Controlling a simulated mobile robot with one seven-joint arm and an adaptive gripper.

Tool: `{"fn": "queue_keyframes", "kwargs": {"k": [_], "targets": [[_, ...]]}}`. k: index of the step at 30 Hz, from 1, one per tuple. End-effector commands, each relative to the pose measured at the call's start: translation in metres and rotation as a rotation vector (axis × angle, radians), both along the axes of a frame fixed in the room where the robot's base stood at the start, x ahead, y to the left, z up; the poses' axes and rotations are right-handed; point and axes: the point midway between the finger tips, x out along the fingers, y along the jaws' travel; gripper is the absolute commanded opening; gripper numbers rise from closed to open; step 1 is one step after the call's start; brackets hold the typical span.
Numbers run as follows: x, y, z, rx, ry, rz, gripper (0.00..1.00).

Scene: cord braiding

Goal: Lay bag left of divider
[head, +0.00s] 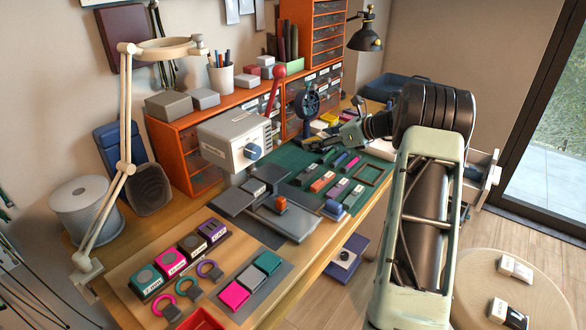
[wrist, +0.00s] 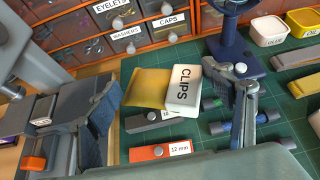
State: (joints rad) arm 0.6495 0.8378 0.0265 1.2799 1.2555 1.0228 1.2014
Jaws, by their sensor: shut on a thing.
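The bag is a mustard-yellow pouch (wrist: 146,90) with a white part marked CLIPS (wrist: 184,90) at its right, in the middle of the wrist view. My gripper (wrist: 165,95) has one finger at the left of the pouch and the other at the right of the white part, shut on the bag between them. In the head view my gripper (head: 328,142) is over the far part of the green mat, and I cannot make out the bag there. I cannot pick out the divider in either view.
Label blocks lie on the green mat (head: 290,180), among them an orange 12 mm block (wrist: 160,151). A blue fan (head: 306,103) stands close behind my gripper. Orange drawer units (head: 184,135) line the wall. A grey machine (head: 234,140) stands to the left.

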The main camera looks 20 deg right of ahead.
Motion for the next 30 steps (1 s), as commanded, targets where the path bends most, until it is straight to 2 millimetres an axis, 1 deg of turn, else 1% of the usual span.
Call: {"fn": "queue_keyframes", "kwargs": {"k": [1, 3, 4, 6, 9, 17, 20, 22, 24, 26, 30], "targets": [[0.006, 0.014, -0.008, 0.001, 0.001, 0.004, 0.49], [0.013, 0.03, -0.016, 0.0, 0.0, 0.004, 0.49], [0.016, 0.036, -0.02, -0.001, 0.001, 0.004, 0.49], [0.02, 0.044, -0.034, 0.001, 0.002, 0.001, 0.49], [0.025, 0.054, -0.048, 0.002, 0.001, 0.0, 0.49], [0.03, 0.065, -0.061, 0.0, 0.0, 0.0, 0.49], [0.034, 0.073, -0.073, 0.002, 0.001, 0.001, 0.49], [0.036, 0.079, -0.084, 0.0, 0.002, 0.002, 0.49], [0.036, 0.077, -0.098, 0.001, 0.002, -0.002, 0.49], [0.036, 0.077, -0.105, -0.001, 0.001, 0.0, 0.49], [0.036, 0.077, -0.106, -0.001, -0.002, 0.0, 0.49]]}}
